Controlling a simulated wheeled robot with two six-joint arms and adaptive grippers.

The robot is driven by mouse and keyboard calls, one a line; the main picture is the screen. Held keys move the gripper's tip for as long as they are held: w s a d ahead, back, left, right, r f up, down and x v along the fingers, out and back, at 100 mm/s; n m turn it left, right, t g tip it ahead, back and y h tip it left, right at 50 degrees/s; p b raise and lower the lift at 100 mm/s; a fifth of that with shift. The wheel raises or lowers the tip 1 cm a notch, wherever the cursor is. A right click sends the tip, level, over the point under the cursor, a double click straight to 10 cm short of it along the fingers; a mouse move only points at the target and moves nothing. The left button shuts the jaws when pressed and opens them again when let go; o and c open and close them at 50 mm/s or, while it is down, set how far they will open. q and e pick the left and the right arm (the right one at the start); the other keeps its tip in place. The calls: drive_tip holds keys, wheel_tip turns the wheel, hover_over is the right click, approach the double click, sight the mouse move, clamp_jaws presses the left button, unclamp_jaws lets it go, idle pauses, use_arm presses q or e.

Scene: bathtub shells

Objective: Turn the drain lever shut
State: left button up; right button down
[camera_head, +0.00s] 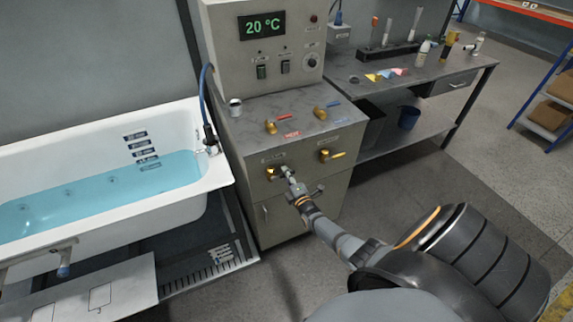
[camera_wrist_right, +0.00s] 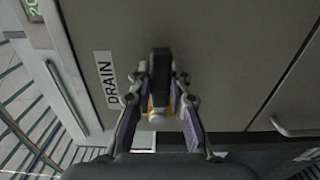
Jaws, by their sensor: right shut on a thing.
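The drain lever (camera_wrist_right: 160,62) has a dark handle and a brass-coloured body (camera_wrist_right: 155,112) on the grey cabinet front. Beside it in the wrist view is the white DRAIN label (camera_wrist_right: 105,80), and the handle runs roughly along the label's text. In the head view the brass drain valve (camera_head: 271,174) sits at the upper left of the cabinet front, with its handle mostly hidden by my gripper. My right gripper (camera_head: 286,171) is shut on the lever; its fingers (camera_wrist_right: 160,88) flank the handle in the wrist view. My left gripper is not in view.
A second brass valve with a yellow handle (camera_head: 324,155) is to the right on the cabinet front. Two more valves (camera_head: 270,127) (camera_head: 320,113) stand on the top. The white bathtub (camera_head: 215,170) with blue water is left. A bench (camera_head: 440,72) stands at right, with open floor before it.

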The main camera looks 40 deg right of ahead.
drive_tip(key=c, duration=1.2)
unclamp_jaws()
drive_tip(key=v, duration=1.2)
